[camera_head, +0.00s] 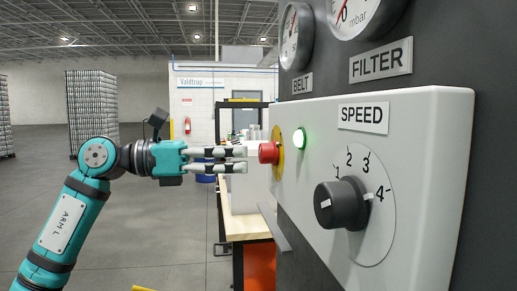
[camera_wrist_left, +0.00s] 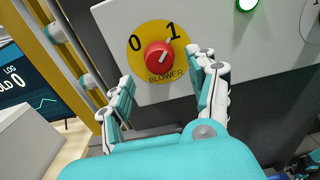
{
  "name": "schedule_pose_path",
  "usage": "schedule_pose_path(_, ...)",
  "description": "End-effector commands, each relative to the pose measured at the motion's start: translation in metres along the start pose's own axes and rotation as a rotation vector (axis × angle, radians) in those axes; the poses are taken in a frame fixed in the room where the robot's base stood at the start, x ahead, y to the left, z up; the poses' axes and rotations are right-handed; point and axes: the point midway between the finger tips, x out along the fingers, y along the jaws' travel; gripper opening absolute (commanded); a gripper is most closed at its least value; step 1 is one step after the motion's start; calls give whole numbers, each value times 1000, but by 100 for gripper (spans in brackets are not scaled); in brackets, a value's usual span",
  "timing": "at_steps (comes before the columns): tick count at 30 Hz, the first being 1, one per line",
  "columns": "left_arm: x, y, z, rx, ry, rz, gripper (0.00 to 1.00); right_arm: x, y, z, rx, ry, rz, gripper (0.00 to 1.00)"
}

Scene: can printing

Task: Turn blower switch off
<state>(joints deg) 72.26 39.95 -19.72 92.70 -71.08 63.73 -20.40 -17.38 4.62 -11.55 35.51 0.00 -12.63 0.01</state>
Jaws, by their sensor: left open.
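The blower switch is a red round knob on a yellow disc. It shows in the head view (camera_head: 268,152) and in the left wrist view (camera_wrist_left: 158,57). The disc (camera_wrist_left: 135,62) carries the marks 0 and 1 and the word BLOWER. The knob's white pointer is turned to the upper right, toward 1. My left gripper (camera_head: 242,159) faces the knob from the left in the head view, its fingertips just short of it. In the left wrist view its open fingers (camera_wrist_left: 162,74) are on either side of the knob, apart from it. My right gripper is not in view.
The pale control panel (camera_head: 440,140) also carries a lit green lamp (camera_head: 300,139) and a black SPEED dial (camera_head: 341,203) near 4. Gauges (camera_head: 296,36) sit above. A wooden bench (camera_head: 246,225) stands behind. Open floor lies left, with stacked pallets (camera_head: 92,108) farther back.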

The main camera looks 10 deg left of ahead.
Motion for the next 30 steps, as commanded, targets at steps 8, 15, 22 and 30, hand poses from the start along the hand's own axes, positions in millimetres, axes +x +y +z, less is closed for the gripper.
schedule_pose_path(8,42,0,1,-2,-1,0,59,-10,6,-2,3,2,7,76)
schedule_pose_path(15,49,0,0,-1,-1,1,59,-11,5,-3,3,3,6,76)
schedule_pose_path(22,49,0,0,-1,0,1,51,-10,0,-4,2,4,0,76)
schedule_pose_path(30,49,0,0,-1,0,1,16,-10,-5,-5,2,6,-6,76)
